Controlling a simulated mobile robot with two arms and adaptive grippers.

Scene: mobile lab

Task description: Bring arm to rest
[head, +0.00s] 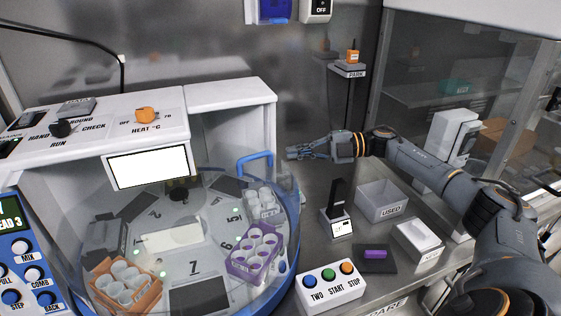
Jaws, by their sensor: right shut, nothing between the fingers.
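My right arm (435,178) comes in from the lower right and reaches left across the bench. Its gripper (292,153) is shut and empty. It is in the air above the back of the bench, just right of the blue handle (256,160) of the round clear-covered deck. My left gripper is not in view.
The round deck holds an orange rack (122,284), a purple rack (254,252) and a grey rack (262,204). Below my arm are a USED bin (381,203), a black stand (337,207), a white box (417,240) and a button box (330,287). A glass-fronted cabinet (460,75) stands right.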

